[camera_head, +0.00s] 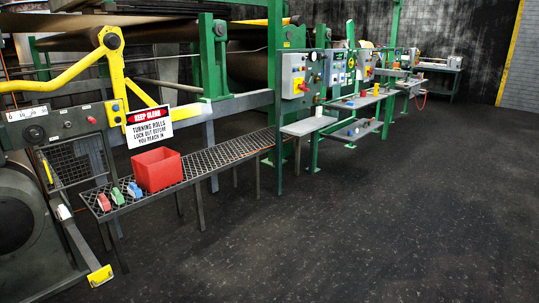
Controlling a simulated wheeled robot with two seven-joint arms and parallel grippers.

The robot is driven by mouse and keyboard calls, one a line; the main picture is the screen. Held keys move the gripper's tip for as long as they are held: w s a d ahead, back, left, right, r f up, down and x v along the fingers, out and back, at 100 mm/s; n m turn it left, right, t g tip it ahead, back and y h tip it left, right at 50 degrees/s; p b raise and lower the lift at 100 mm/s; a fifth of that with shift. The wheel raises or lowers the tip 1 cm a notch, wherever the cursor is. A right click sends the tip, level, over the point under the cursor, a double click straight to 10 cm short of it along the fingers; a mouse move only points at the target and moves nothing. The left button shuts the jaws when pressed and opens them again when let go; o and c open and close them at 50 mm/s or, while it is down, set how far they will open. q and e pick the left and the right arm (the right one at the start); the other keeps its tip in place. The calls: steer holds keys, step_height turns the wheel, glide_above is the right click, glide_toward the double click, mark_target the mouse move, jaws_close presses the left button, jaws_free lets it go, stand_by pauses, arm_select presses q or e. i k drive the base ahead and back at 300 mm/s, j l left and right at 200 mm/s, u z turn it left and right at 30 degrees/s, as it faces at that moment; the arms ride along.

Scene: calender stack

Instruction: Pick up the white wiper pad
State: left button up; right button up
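I cannot clearly pick out a white wiper pad. A small white item (63,212) sits at the left, low on the machine beside the end of the mesh bench; it is too small to identify. Another small pale item (319,111) stands on the grey shelf (306,127) under the first control box. Neither of my grippers is in view.
A mesh bench (222,154) carries a red open bin (157,169) and small red (104,203), green (118,196) and blue (135,190) items. The dark floor (330,225) at centre and right is clear.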

mark_target(63, 213)
steer(key=u, duration=1.25)
steer(key=i+l, duration=0.1)
steer(key=i, duration=0.4)
steer(key=i+l+u, duration=0.1)
steer(key=i, duration=0.45)
steer(key=i+l+u, duration=0.1)
steer(key=i, duration=0.4)
steer(key=i+l, duration=0.3)
steer(key=i, duration=0.2)
steer(key=i+l+u, duration=0.1)
steer(key=i, duration=0.4)
steer(key=i+l, duration=0.35)
steer(key=i, duration=0.15)
steer(key=j+u, duration=0.05)
